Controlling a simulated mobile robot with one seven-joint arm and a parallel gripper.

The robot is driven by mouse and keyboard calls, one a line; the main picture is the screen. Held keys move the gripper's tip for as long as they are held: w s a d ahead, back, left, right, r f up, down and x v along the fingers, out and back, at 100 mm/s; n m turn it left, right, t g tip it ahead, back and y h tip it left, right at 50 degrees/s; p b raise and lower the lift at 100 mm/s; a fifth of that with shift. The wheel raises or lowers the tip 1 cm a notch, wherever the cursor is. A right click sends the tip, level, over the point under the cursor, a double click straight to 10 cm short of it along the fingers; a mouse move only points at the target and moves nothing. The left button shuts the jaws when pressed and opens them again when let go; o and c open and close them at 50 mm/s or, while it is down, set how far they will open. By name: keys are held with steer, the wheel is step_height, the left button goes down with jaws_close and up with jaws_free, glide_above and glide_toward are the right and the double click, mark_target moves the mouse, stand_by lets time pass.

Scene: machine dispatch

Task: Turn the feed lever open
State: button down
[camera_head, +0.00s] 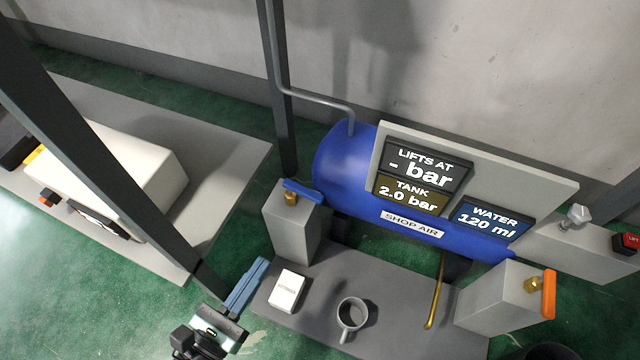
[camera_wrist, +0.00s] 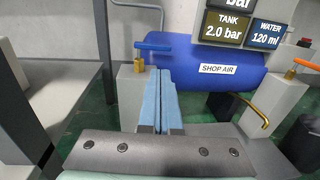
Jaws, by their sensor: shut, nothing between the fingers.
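A blue lever handle (camera_head: 303,193) sits on a brass valve on top of the left grey pedestal (camera_head: 290,230). It also shows in the wrist view (camera_wrist: 154,46), lying crosswise just beyond my fingertips. An orange lever handle (camera_head: 549,294) sits on a brass valve on the right grey pedestal (camera_head: 500,302); it also shows in the wrist view (camera_wrist: 307,64). No label shows which lever is the feed lever. My gripper (camera_head: 262,264) has light-blue fingers, shut with nothing between them. It is in front of the left pedestal, apart from the blue lever.
A blue SHOP AIR tank (camera_head: 340,165) stands behind, with display panels reading "- bar", 2.0 bar and 120 ml. A mug (camera_head: 352,314) and a white box (camera_head: 287,291) stand on the grey bench (camera_head: 395,290). A brass spout (camera_head: 436,295) hangs over it. A dark post (camera_head: 281,100) rises behind the left pedestal.

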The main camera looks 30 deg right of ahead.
steer(key=b, duration=0.5)
glide_toward(307, 198)
steer(key=x, duration=0.5)
steer(key=shift+d+f, duration=0.1)
steer(key=shift+d, duration=0.1)
steer(key=shift+w+d+b, duration=0.3)
steer(key=shift+w+d, duration=0.15)
steer(key=shift+d, duration=0.15)
